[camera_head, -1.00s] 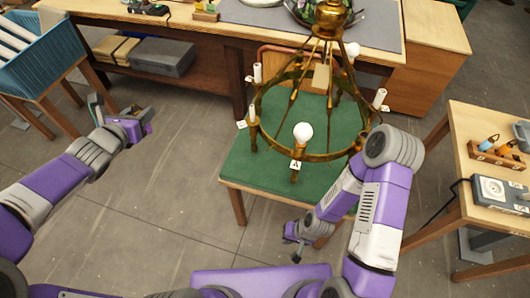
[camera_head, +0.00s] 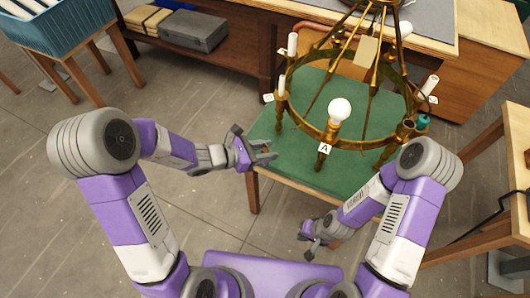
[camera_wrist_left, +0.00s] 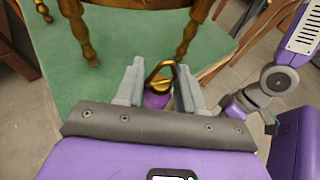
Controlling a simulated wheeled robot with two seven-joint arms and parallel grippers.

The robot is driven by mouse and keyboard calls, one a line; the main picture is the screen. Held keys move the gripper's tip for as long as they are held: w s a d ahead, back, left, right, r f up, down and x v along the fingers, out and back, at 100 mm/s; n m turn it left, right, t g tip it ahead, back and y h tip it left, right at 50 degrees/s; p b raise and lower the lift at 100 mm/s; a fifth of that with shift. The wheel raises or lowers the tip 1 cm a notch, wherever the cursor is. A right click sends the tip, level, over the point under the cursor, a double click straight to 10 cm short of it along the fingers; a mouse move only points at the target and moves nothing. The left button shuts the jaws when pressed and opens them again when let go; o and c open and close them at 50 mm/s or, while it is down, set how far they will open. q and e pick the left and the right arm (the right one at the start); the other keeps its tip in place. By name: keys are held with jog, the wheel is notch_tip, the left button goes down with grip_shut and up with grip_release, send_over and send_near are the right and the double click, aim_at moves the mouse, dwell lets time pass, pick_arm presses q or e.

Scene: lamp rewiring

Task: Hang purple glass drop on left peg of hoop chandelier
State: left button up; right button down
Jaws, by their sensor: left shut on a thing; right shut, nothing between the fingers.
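The brass hoop chandelier (camera_head: 320,133) stands on a green-topped table, with white candle sleeves, a round bulb and an "A" tag at its front. My left gripper (camera_head: 266,156) is at the table's front left edge, in front of and below the hoop's left side. In the left wrist view the left gripper (camera_wrist_left: 160,88) is shut on the purple glass drop (camera_wrist_left: 157,101), whose brass loop (camera_wrist_left: 161,72) sticks out past the fingers, apart from the chandelier. I cannot make out the left peg. My right gripper (camera_head: 308,247) is shut and empty, low in front of the table.
The green tabletop (camera_head: 300,92) is clear around the chandelier's legs. A teal piece (camera_head: 422,122) shows at the hoop's right side. A blue crate (camera_head: 62,30) stands at upper left, a grey box (camera_head: 193,31) on a shelf behind, and a wooden table (camera_head: 518,130) at right.

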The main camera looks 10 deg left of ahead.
pick_arm(q)
jog(key=w+d, duration=0.6)
jog(key=shift+w+f, duration=0.15)
dwell(0.7)
dwell(0.5)
jog(key=shift+w+d+b, duration=0.3)
jog(key=shift+w+d, duration=0.5)
jog(key=shift+w+d, duration=0.1)
